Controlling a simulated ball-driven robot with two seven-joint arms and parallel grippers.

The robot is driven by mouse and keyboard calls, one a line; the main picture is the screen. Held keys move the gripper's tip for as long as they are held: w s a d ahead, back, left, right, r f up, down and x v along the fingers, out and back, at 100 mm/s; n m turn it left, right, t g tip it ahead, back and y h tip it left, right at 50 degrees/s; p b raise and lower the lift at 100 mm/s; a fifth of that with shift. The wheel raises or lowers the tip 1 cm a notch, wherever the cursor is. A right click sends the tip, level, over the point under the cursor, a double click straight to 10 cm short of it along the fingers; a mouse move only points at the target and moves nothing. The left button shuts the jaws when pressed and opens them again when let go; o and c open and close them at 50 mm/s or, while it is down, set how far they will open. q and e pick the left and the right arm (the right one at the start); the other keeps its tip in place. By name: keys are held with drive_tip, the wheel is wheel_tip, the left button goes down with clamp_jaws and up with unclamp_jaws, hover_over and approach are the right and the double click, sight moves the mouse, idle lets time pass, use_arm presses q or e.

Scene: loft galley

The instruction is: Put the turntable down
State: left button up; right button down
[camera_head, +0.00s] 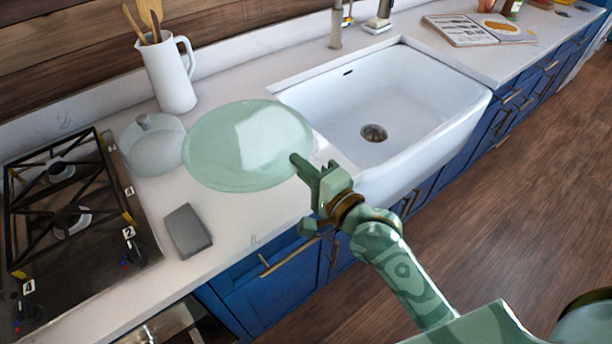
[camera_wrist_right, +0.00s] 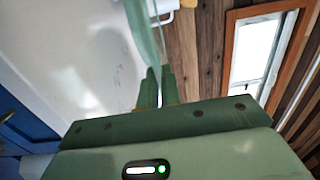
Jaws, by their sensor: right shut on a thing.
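The turntable, a round pale green glass disc (camera_head: 240,150), shows over the white counter between the stove and the sink. My right gripper (camera_head: 302,166) is shut on its right edge. In the right wrist view the glass disc (camera_wrist_right: 143,38) is seen nearly edge-on, running between the fingers (camera_wrist_right: 154,88). The disc looks roughly level and overlaps the sink's left corner in the picture. I cannot tell exactly how high above the counter it is. My left gripper is not in view.
A glass pot with a lid (camera_head: 152,146) stands at the disc's left edge. A white jug (camera_head: 168,75) with wooden utensils stands behind. A grey block (camera_head: 187,231) lies in front, beside the gas stove (camera_head: 75,215). The sink (camera_head: 390,100) is empty. Counter (camera_head: 235,215) is bare in front of the disc.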

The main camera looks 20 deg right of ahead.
drive_tip(key=w+d+f+b, duration=0.1)
drive_tip(key=w+d+f, duration=0.1)
drive_tip(key=f, duration=0.1)
drive_tip(key=w+d+f+b, duration=0.1)
drive_tip(key=w+f, duration=0.1)
drive_tip(key=shift+f+b, duration=0.15)
drive_tip(key=shift+b, duration=0.2)
drive_tip(key=f, duration=0.1)
drive_tip(key=f+b, duration=0.2)
drive_tip(key=f, duration=0.1)
drive_tip(key=shift+w+d, duration=0.2)
drive_tip(key=shift+w, duration=0.1)
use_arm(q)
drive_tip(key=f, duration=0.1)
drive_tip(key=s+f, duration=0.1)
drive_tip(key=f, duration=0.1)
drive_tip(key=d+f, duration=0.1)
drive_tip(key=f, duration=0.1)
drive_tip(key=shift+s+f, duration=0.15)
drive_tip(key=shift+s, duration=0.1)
use_arm(e)
drive_tip(key=shift+r, duration=0.1)
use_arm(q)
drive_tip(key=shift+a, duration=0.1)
use_arm(e)
drive_tip(key=c, duration=1.9)
unclamp_jaws()
drive_tip(key=shift+f, duration=0.2)
drive_tip(key=shift+s, duration=0.1)
